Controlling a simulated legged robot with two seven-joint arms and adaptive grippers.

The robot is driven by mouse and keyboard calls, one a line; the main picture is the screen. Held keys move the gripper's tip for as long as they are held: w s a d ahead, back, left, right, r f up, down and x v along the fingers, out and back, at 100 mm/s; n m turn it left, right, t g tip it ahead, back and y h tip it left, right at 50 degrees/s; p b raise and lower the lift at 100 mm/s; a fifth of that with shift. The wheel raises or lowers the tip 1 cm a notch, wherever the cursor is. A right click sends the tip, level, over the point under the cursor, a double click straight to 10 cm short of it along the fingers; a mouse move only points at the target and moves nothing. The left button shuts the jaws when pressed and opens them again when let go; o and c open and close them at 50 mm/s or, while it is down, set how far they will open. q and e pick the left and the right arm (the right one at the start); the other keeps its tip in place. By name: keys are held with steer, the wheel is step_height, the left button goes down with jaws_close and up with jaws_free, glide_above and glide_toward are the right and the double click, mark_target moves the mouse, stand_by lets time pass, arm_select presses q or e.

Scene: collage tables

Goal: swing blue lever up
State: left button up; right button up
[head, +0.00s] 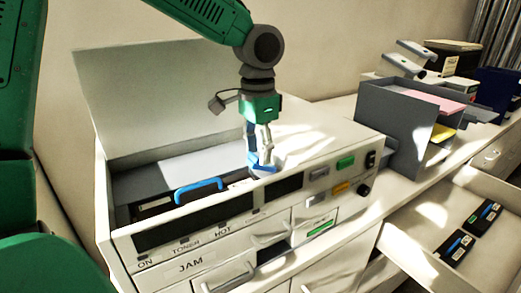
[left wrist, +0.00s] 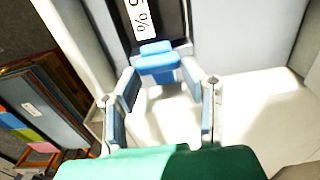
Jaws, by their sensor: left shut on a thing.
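The blue lever (head: 264,171) is at the right end of the open printer bay, mostly covered by my left gripper in the head view. In the left wrist view the blue lever (left wrist: 157,66) lies between the fingertips, next to a dark panel with a "%" label. My left gripper (head: 261,160) points down from above and is shut on the lever; its two fingers also show in the left wrist view (left wrist: 160,82). The lever's exact angle is hard to tell. My right gripper is not in view.
The white printer (head: 190,262) has its lid (head: 165,95) raised at the back. A blue handle (head: 199,186) stands in the bay left of the lever. A grey tray organizer (head: 390,125) stands to the right. An open drawer (head: 425,225) holds dark cartridges.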

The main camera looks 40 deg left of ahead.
mark_target(256, 155)
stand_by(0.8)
arm_select(q)
steer(key=o, duration=1)
steer(key=shift+o, duration=0.7)
steer(key=shift+s+a, duration=0.1)
steer(key=shift+a, duration=0.1)
step_height(256, 155, up, 12)
steer(key=shift+a, duration=0.1)
